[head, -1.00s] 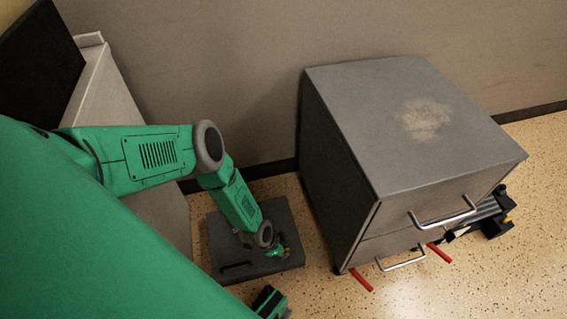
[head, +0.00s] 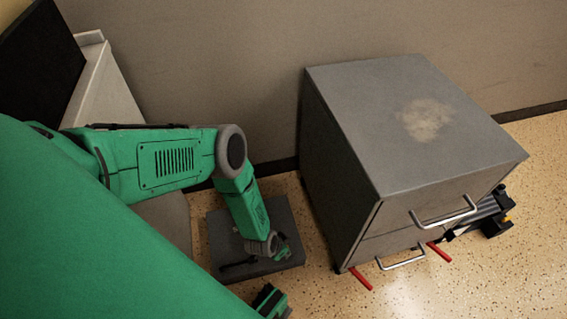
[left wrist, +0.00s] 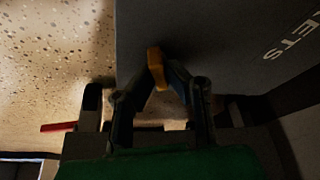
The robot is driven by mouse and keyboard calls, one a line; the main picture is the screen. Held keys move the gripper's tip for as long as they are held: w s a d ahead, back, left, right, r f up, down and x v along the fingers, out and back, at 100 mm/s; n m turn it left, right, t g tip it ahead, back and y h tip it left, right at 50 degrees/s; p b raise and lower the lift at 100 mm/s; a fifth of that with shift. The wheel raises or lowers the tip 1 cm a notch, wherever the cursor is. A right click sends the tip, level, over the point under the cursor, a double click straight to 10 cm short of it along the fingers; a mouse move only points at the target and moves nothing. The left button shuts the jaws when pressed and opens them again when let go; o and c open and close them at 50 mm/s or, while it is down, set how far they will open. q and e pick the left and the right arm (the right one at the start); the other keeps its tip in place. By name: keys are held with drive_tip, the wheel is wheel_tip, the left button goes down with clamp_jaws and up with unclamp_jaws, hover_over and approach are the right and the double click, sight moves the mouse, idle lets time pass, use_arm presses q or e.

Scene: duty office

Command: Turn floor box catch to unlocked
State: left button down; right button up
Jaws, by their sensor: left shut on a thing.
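The floor box (head: 285,220) is a low dark grey box on the speckled floor, left of the cabinet. A dark bar handle (head: 238,265) lies along its near left part. My left gripper (head: 284,248) reaches down over the box's right part. In the left wrist view its two dark fingers (left wrist: 160,88) are shut on a small orange-yellow catch (left wrist: 155,62) against the grey box face (left wrist: 215,35). In the head view the catch is hidden by the gripper.
A grey two-drawer cabinet (head: 410,115) with metal handles stands close right of the box. Red rods (head: 360,278) stick out at its base. A black device (head: 490,215) lies behind its right side. A pale unit (head: 100,85) stands left, a wall behind.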

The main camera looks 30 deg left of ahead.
use_arm(q)
drive_tip(key=n, duration=0.1)
drive_tip(key=n+y, duration=0.1)
drive_tip(key=shift+s+f+n, duration=0.15)
drive_tip(key=shift+n, duration=0.25)
drive_tip(key=n+y, duration=0.1)
drive_tip(key=n, duration=0.2)
drive_tip(key=shift+n+y, duration=0.3)
drive_tip(key=n+y, duration=0.1)
drive_tip(key=n, duration=0.2)
drive_tip(key=n+g+y, duration=0.1)
drive_tip(key=n, duration=0.2)
drive_tip(key=shift+g, duration=0.3)
drive_tip(key=shift+d, duration=0.1)
drive_tip(key=c, duration=1.6)
unclamp_jaws()
drive_tip(key=shift+o, duration=0.2)
drive_tip(key=shift+d+r, duration=0.15)
drive_tip(key=shift+r, duration=0.25)
drive_tip(key=v, duration=1.1)
